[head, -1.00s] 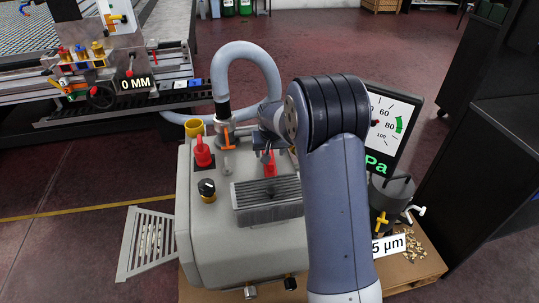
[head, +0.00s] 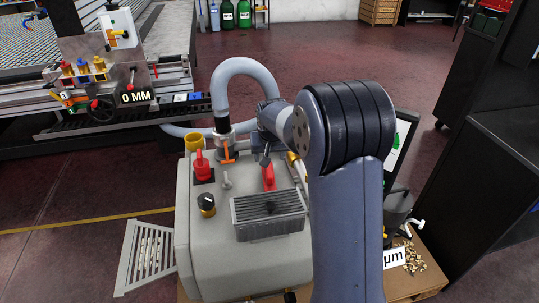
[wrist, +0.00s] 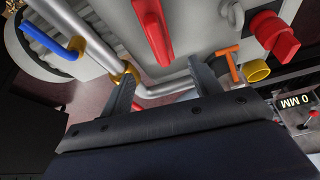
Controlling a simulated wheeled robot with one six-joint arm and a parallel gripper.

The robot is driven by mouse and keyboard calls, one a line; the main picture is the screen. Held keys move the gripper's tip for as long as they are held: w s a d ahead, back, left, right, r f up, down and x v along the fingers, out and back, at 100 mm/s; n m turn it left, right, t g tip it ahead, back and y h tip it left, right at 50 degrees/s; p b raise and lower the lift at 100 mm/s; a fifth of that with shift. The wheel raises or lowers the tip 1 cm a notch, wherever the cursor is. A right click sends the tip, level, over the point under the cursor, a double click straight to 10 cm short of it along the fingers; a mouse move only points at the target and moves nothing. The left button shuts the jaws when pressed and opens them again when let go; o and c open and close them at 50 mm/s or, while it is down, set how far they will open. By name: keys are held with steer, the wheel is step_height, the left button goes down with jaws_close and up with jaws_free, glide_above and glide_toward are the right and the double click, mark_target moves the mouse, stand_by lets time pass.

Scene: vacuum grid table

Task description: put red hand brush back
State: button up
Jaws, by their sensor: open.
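A long red piece (head: 268,177), which looks like the hand brush handle, is on top of the grey pump housing (head: 205,250), just behind the ribbed grey block. It also shows at the top of the wrist view (wrist: 153,30); no bristles can be made out. My gripper (head: 264,155) is just above and behind the red piece in the head view, partly hidden by my arm. In the wrist view my gripper (wrist: 163,88) is open, its two fingers wide apart with nothing held. The red piece lies beyond the fingertips, apart from them.
A red knob (head: 203,166), an orange tap handle (head: 228,150) and a yellow cup (head: 194,141) stand close by on the left. A thick grey hose (head: 246,66) arches behind. The ribbed block (head: 268,214) is in front. Metal pipes (wrist: 100,45) run near the fingers.

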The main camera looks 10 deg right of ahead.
mark_target(269, 169)
stand_by(0.7)
steer(key=b+x, duration=0.1)
steer(key=x, duration=1)
steer(key=shift+s+d+b, duration=0.1)
steer(key=shift+s+b, duration=0.05)
steer(key=shift+b, duration=0.2)
steer(key=shift+f, duration=0.1)
steer(key=shift+f, duration=0.1)
stand_by(1.6)
